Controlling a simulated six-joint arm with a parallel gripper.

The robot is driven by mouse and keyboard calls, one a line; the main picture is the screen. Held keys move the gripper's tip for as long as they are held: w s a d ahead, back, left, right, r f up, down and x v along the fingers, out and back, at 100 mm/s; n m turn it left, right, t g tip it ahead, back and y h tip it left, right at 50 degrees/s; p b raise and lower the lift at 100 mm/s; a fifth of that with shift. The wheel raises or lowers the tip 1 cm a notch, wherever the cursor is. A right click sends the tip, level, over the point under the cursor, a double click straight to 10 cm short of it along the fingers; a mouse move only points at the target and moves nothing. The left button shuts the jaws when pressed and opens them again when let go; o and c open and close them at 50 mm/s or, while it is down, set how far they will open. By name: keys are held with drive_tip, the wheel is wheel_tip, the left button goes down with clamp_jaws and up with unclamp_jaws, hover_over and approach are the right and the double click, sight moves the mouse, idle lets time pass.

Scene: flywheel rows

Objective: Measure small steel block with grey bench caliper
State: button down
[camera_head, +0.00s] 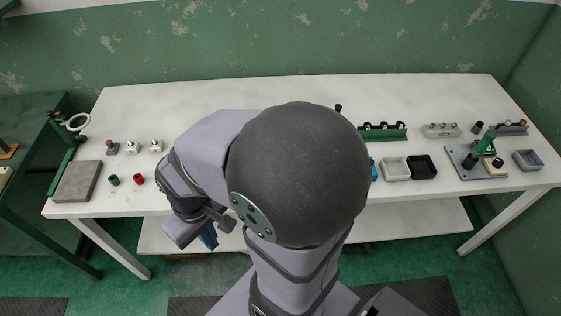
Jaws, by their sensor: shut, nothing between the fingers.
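My gripper (207,236) is at the front edge of the white table, left of the middle, pointing down. It is shut and holds nothing that I can see. I cannot make out the small steel block or the grey bench caliper for certain. My arm hides the middle of the table. Several small metal pieces stand at the left: a grey one with a brown top (112,148) and two whitish ones with dark tops (130,147) (155,146). They are too small to identify and lie apart from my gripper.
A flat grey plate (78,181) lies at the table's left end, with green (114,180) and red (138,179) pieces beside it. At the right are a green rack (383,133), white (395,169) and black (422,167) trays, and a green press (484,143). The back left is clear.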

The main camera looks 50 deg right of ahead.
drive_tip(key=shift+f, duration=0.1)
idle(0.6)
wheel_tip(320, 180, down, 44)
drive_tip(key=b, duration=4.3)
drive_tip(key=shift+r+b, duration=0.25)
drive_tip(key=shift+b, duration=0.1)
